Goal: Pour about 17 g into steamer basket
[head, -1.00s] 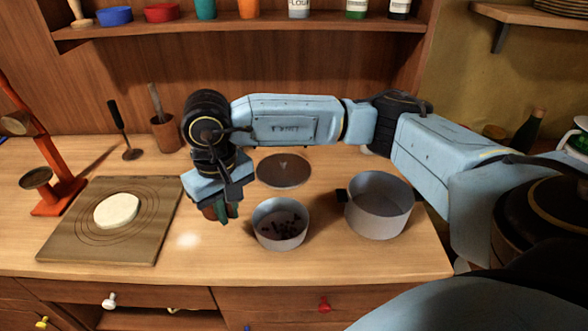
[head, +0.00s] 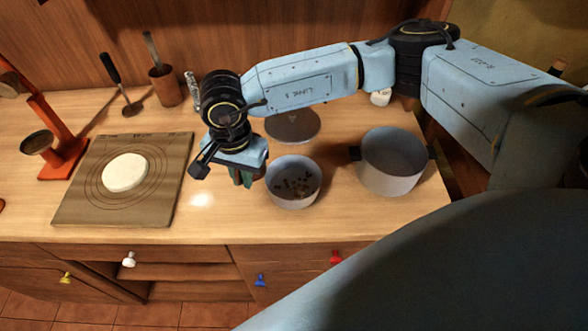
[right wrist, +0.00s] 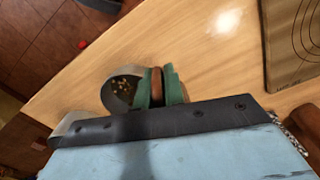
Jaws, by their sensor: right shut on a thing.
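The likely steamer basket is a light grey round vessel (head: 292,190) on the counter, with small dark and tan pieces inside. It also shows in the right wrist view (right wrist: 113,96), with yellowish pieces in it. My right gripper (head: 245,176) is just left of the basket. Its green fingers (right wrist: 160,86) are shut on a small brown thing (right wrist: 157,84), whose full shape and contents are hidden. In the right wrist view that thing stands close beside the basket's rim; I cannot tell if they touch. My left gripper is not in view.
A grey pot (head: 393,168) with dark handles stands right of the basket. A dark round disc (head: 293,125) lies behind. A board (head: 85,205) with pale dough (head: 125,173) is at left, near an orange stand (head: 58,135). Bare counter lies between board and gripper.

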